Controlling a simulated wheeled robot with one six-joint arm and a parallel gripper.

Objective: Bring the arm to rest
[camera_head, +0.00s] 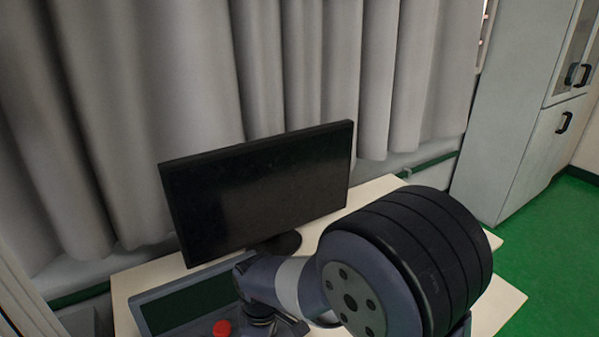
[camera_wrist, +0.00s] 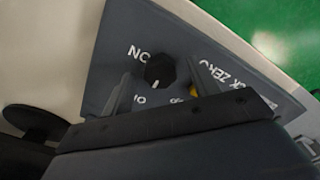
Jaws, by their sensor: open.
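My arm (camera_head: 400,262) reaches over the desk in the head view, its big dark joint in front and a thinner link behind it. My gripper (camera_wrist: 166,72) shows in the wrist view with its two fingers apart. It is over a dark grey control panel (camera_wrist: 112,50) with white lettering, partly readable as "NO" and "CK ZERO". A black knob (camera_wrist: 160,70) on the panel appears between the fingers; I cannot tell whether they touch it. A small yellow part (camera_wrist: 194,91) shows beside the right finger. The fingertips are not clear in the head view.
A black monitor (camera_head: 260,190) stands on the pale desk (camera_head: 122,285) behind my arm. A dark console with a red button (camera_head: 221,328) lies in front of it. Grey curtains (camera_head: 180,90) hang behind. A grey cabinet (camera_head: 515,130) stands right, with open green floor (camera_head: 555,240) before it.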

